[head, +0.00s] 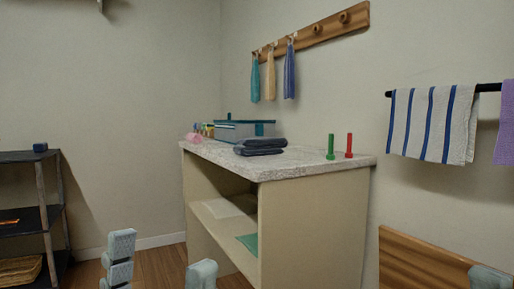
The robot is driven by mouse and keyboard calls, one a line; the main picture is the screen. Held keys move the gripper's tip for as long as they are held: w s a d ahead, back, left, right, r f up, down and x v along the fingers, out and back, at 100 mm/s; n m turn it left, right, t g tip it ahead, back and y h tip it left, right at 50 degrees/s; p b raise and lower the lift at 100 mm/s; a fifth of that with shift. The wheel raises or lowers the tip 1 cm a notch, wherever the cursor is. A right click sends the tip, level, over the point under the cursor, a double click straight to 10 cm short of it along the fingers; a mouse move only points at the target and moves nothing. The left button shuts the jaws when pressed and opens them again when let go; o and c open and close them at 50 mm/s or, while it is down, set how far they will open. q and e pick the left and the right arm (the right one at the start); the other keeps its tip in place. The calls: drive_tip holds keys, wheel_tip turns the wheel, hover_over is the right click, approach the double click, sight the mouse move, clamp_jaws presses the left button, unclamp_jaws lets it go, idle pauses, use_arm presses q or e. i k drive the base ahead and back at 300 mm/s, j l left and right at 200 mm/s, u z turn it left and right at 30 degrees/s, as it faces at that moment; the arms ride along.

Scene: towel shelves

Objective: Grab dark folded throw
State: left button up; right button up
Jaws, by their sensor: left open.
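The dark folded throw (259,147) lies as a flat stack on the white marbled top (310,162) of a beige cabinet, near its front left edge. My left gripper (160,262) shows at the bottom left with its two fingers wide apart and nothing between them. It is low in the picture, left of the cabinet and well apart from the throw. A small part of my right gripper (490,278) shows at the bottom right corner; most of it is outside the picture.
Behind the throw is a grey-blue box (238,130). A green peg (330,147) and a red peg (349,146) stand to its right. Towels hang from a wooden hook rail (315,33) and a dark bar (488,87). A dark shelf (30,215) stands at the left.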

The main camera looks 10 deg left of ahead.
sight(252, 147)
drive_tip(key=u, duration=0.35)
drive_tip(key=z, duration=0.95)
drive_tip(key=j+z, duration=0.6)
drive_tip(key=z, duration=0.25)
drive_tip(key=k+j+z, duration=0.15)
drive_tip(key=z, duration=0.25)
drive_tip(key=k+j+z, duration=0.35)
drive_tip(key=j, duration=0.2)
drive_tip(key=k+j+z, duration=0.35)
drive_tip(key=i+j, duration=0.05)
drive_tip(key=j, duration=0.05)
